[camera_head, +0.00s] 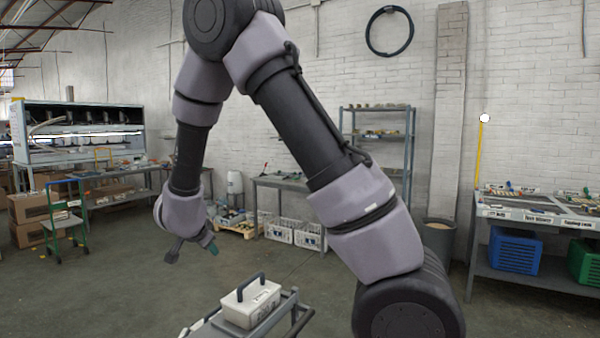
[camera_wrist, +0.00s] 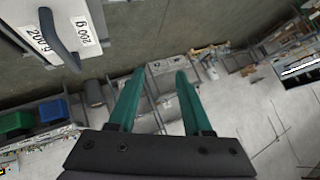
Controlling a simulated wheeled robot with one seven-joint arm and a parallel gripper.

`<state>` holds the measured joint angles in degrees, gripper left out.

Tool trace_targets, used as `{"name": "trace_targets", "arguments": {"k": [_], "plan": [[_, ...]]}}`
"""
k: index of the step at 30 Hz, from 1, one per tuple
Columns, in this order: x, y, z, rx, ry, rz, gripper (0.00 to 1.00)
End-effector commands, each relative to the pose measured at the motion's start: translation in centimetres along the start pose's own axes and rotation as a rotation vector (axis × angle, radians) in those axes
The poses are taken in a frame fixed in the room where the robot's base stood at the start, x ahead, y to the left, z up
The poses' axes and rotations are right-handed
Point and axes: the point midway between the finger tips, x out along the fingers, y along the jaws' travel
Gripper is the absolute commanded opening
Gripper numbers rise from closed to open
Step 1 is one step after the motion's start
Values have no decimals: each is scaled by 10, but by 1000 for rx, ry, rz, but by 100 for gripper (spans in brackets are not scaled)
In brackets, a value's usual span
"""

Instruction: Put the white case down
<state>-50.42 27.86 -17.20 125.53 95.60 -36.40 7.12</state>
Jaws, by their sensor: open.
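The white case (camera_head: 250,303) rests on a grey cart (camera_head: 295,318) at the bottom middle of the head view. Its dark handle stands up on its lid. The case also shows in the wrist view (camera_wrist: 75,12) at the top left, with its dark handle and a label on top. My gripper (camera_head: 193,252) hangs in the air above and to the left of the case in the head view, apart from it. In the wrist view its two green fingers (camera_wrist: 160,73) are spread, with nothing between them.
At the right stands a grey table (camera_head: 530,222) with a blue crate (camera_head: 515,251) and a green crate (camera_head: 583,262) under it. White crates (camera_head: 279,230) stand near the back wall. Open floor surrounds the cart.

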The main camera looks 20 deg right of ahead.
Motion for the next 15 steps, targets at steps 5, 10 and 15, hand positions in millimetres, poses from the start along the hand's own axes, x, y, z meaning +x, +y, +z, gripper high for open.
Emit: {"name": "trace_targets", "arguments": {"k": [5,10,15], "plan": [[-54,-30,-65,52,-227,-191,50],[-125,-27,-118,-1,-374,-349,50],[-198,14,-158,-126,-447,-433,50]]}}
